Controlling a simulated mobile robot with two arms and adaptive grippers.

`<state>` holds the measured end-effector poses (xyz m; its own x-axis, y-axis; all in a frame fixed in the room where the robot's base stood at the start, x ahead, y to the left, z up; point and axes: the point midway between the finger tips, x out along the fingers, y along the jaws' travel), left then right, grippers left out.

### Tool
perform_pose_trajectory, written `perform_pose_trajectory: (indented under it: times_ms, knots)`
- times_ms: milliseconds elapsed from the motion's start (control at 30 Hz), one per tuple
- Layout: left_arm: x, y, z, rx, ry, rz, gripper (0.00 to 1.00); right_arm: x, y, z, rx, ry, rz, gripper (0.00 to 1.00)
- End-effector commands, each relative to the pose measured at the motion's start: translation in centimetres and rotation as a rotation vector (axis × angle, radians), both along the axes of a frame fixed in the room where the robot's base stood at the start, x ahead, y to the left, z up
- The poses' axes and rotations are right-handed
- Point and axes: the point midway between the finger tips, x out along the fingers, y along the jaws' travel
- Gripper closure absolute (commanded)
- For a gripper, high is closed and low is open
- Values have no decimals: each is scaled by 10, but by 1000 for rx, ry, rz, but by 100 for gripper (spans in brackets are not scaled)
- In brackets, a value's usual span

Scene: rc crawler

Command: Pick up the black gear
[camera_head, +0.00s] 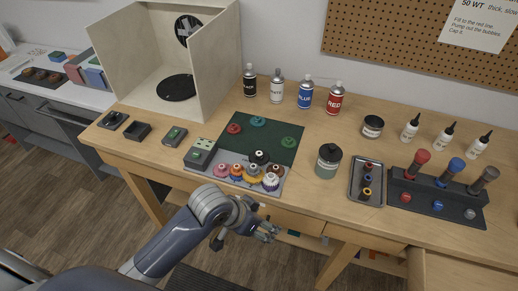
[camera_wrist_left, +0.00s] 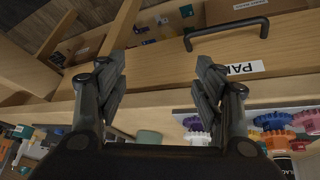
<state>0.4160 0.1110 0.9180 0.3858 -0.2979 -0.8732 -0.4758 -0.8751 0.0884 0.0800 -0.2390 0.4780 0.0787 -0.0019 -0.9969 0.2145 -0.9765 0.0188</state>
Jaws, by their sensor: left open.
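The black gear (camera_head: 260,156) sits at the back of a group of several coloured gears on a grey tray (camera_head: 207,174) near the table's front edge. My left gripper (camera_head: 246,235) is in front of and below the table edge, apart from the gears. In the left wrist view its two fingers (camera_wrist_left: 162,78) are spread with nothing between them. Coloured gears show at the right of that view, including an orange gear (camera_wrist_left: 275,139) and a white gear (camera_wrist_left: 197,138). I cannot clearly make out the black gear there. My right gripper is not in view.
A green mat (camera_head: 262,125) with a few parts lies behind the gears. A dark jar (camera_head: 328,162) and a small tray (camera_head: 354,192) stand to their right. Paint cans, including a red can (camera_head: 335,100), stand behind. A drawer handle (camera_wrist_left: 227,32) shows below the tabletop.

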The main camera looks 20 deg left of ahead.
Motion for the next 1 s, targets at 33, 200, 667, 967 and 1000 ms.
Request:
perform_pose_trajectory:
  times_ms: [33, 200, 667, 967, 1000]
  knots:
    - [7, -4, 28, 5, -25, -42, 38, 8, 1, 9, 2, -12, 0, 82]
    - [24, -13, 55, 16, -36, -133, 38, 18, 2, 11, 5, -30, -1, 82]
    - [108, 41, 126, 120, 14, -158, 38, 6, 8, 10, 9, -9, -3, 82]
    - [135, 82, 167, 133, 46, -72, 38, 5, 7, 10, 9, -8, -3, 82]
    - [136, 83, 168, 132, 50, -68, 38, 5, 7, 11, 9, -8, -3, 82]
